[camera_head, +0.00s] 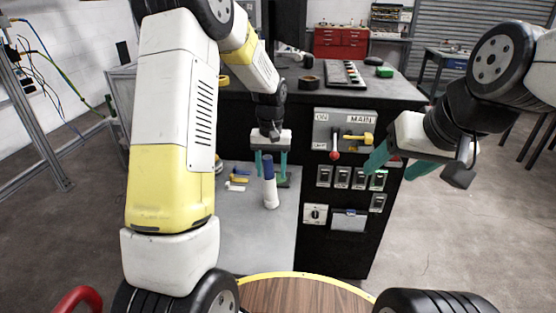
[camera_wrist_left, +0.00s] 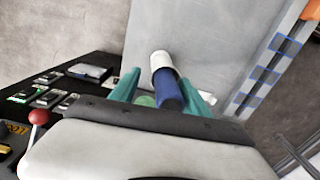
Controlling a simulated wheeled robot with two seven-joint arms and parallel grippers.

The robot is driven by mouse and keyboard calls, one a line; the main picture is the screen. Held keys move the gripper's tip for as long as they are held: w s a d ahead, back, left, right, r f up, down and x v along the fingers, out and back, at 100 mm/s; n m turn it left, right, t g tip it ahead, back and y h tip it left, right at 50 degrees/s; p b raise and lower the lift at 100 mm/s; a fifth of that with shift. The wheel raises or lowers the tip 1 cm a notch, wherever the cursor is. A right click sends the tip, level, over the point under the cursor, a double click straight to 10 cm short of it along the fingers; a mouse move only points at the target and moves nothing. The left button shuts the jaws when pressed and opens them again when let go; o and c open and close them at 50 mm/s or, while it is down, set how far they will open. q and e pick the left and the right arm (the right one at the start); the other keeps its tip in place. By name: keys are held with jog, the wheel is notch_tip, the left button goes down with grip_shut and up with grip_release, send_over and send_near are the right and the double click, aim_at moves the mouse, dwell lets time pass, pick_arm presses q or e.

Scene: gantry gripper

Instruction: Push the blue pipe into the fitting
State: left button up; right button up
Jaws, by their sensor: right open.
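The blue pipe (camera_head: 268,168) stands nearly upright at the top of the white fitting (camera_head: 270,192) on the grey work surface. In the left wrist view the blue pipe (camera_wrist_left: 169,90) lines up with the white fitting (camera_wrist_left: 161,61); how deep it sits cannot be told. My left gripper (camera_head: 271,164) points down at the pipe, its teal fingers on either side. The left wrist view shows the left gripper (camera_wrist_left: 160,93) with gaps beside the pipe, so it is open. My right gripper (camera_head: 399,163) is open and empty, in front of the cabinet's right side.
A black cabinet with a control panel (camera_head: 343,130) stands right of the fitting, with a red-knobbed lever (camera_head: 335,154) and a yellow handle (camera_head: 358,137). Yellow pieces (camera_head: 238,179) and a green object (camera_head: 283,182) lie nearby. The front of the grey surface (camera_head: 255,240) is clear.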

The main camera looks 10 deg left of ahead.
aim_at(271, 157)
pick_arm(q)
notch_tip(271, 157, up, 8)
jog(key=shift+f, duration=0.1)
dwell(0.6)
jog(key=shift+r, duration=0.2)
jog(key=c, duration=0.4)
jog(key=shift+n, duration=0.5)
notch_tip(271, 157, up, 5)
jog(key=shift+w+f, duration=0.1)
grip_shut()
jog(key=shift+f, duration=2.85)
